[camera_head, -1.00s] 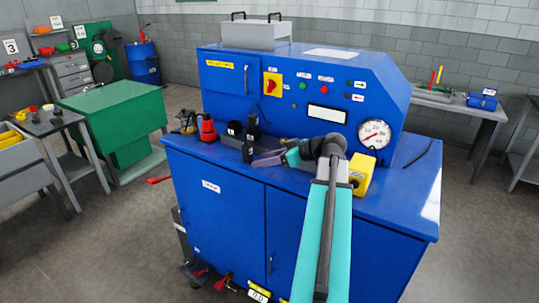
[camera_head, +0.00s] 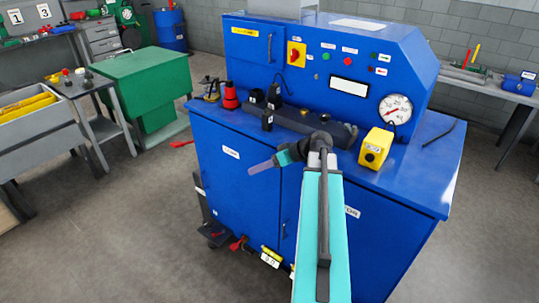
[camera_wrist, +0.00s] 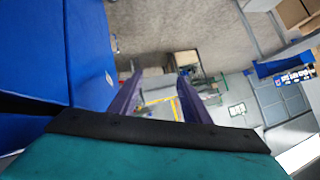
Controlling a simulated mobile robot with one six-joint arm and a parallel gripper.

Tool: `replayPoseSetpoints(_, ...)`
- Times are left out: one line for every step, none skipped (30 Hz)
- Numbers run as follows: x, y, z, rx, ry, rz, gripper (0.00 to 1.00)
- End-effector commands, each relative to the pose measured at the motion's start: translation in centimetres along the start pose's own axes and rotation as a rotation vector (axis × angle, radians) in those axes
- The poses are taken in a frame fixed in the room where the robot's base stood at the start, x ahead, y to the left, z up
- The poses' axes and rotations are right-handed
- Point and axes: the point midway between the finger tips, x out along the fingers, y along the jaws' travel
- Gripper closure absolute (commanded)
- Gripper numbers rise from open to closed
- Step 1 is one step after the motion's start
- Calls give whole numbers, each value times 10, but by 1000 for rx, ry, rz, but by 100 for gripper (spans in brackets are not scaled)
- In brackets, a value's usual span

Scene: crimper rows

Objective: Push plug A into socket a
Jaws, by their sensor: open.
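Three small black blocks with pale marks stand on the blue bench top: one at the back left (camera_head: 257,96), one at the back right (camera_head: 274,97) with a thin black piece rising from it, and one nearer the front edge (camera_head: 267,120). Their letters are too small to read, so I cannot tell which is plug A or socket a. My gripper (camera_head: 262,167), with purple fingers, is in front of the bench, apart from the blocks. The wrist view shows its two fingers (camera_wrist: 160,100) spread with nothing between them; no block shows there.
A long dark bar (camera_head: 315,127) lies on the bench behind my wrist. A red bottle-like object (camera_head: 230,96) stands left of the blocks, and a yellow box (camera_head: 375,148) stands to the right. The control panel (camera_head: 325,65) rises behind. Floor is clear at the left front.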

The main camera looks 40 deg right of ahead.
Motion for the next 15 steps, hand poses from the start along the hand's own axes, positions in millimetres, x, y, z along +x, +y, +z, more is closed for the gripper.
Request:
replayPoseSetpoints(17,-4,12,19,-29,-11,57)
replayPoseSetpoints(25,-6,18,30,-43,-15,57)
replayPoseSetpoints(39,-10,29,50,-71,-22,57)
replayPoseSetpoints(49,-13,37,63,-91,-26,57)
replayPoseSetpoints(60,-16,46,80,-114,-30,57)
replayPoseSetpoints(75,-20,59,100,-146,-36,57)
replayPoseSetpoints(86,-24,69,115,-171,-38,57)
replayPoseSetpoints(97,-28,79,132,-196,-41,57)
replayPoseSetpoints(111,-33,93,151,-231,-44,57)
replayPoseSetpoints(121,-37,104,166,-257,-45,57)
replayPoseSetpoints(131,-42,114,180,-283,-46,57)
replayPoseSetpoints(143,-47,129,199,-319,-46,57)
replayPoseSetpoints(153,-52,140,211,-345,-46,57)
replayPoseSetpoints(161,-56,151,224,-372,-44,57)
replayPoseSetpoints(173,-62,166,239,-407,-42,57)
